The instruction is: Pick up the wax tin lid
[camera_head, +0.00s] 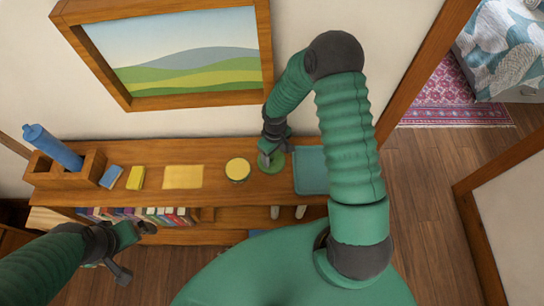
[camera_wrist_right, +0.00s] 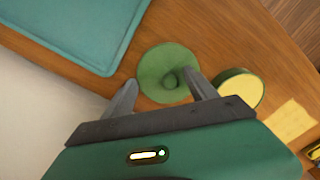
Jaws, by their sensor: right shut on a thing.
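The wax tin lid (camera_wrist_right: 166,66) is a round green disc with a small knob, on the wooden shelf top. In the head view the lid (camera_head: 276,163) is partly covered by my right gripper (camera_head: 268,158). My right gripper is shut on the lid, with its fingers (camera_wrist_right: 165,95) on either side of the knob in the wrist view. The open wax tin (camera_head: 238,170), round and green with yellow wax inside, stands just left of the lid; it also shows in the wrist view (camera_wrist_right: 237,90). My left gripper (camera_head: 138,250) is open and empty in front of the shelf.
A teal tray or mat (camera_head: 311,180) lies right of the lid. A yellow cloth (camera_head: 183,177), a yellow block (camera_head: 135,178), a blue block (camera_head: 111,177) and a wooden holder (camera_head: 85,170) with a blue bottle (camera_head: 52,146) are to the left.

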